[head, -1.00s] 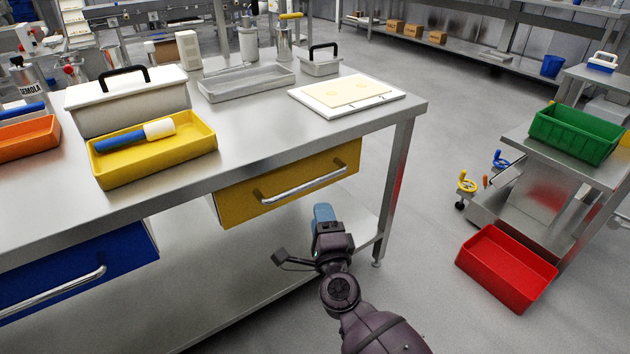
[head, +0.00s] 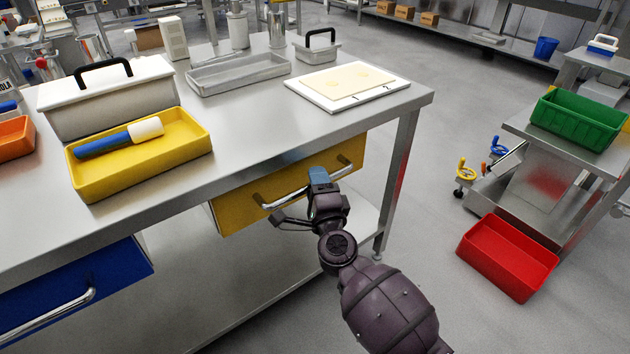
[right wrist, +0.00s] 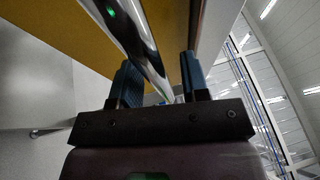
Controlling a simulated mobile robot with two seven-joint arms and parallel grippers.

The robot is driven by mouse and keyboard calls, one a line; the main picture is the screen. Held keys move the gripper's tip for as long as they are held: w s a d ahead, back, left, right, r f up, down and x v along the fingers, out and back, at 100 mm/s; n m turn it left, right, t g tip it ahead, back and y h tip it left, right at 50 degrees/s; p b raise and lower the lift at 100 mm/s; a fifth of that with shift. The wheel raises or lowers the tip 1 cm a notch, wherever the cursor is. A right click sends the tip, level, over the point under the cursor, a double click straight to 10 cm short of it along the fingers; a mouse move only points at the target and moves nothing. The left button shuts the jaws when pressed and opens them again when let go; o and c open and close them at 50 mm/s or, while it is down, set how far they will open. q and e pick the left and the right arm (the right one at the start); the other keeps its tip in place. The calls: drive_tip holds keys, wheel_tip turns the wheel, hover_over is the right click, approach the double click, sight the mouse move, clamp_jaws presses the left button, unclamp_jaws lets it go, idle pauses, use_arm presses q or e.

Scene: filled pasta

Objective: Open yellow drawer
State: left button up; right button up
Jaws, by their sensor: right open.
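The yellow drawer (head: 238,205) sits under the right part of the steel table, with its front flush or nearly so under the tabletop. Its silver bar handle (head: 285,198) runs across the front. My right gripper (head: 318,178) is at the right half of the handle and hides part of it. In the right wrist view the handle (right wrist: 145,45) passes between the two open blue fingers (right wrist: 160,85), with the yellow drawer front (right wrist: 75,30) behind. The fingers are apart from each other; I cannot tell whether either touches the bar. My left gripper does not show.
A blue drawer (head: 110,278) with its own handle is at the lower left. On the steel table (head: 240,135) stand a yellow tray (head: 190,148) and a white board (head: 380,92). A red bin (head: 508,255) lies on the floor at right. The floor between is clear.

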clamp_jaws()
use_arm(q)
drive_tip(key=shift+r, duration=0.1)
use_arm(e)
drive_tip(key=shift+s+d, duration=0.1)
drive_tip(key=shift+s+d, duration=0.15)
drive_tip(key=shift+s, duration=0.05)
use_arm(q)
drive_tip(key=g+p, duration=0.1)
drive_tip(key=p, duration=0.2)
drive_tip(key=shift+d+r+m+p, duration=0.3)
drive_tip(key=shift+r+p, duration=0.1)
use_arm(e)
drive_tip(key=s+d, duration=0.8)
drive_tip(key=s, duration=0.3)
drive_tip(key=s+d, duration=0.9)
drive_tip(key=s, duration=0.3)
drive_tip(key=shift+s, duration=0.3)
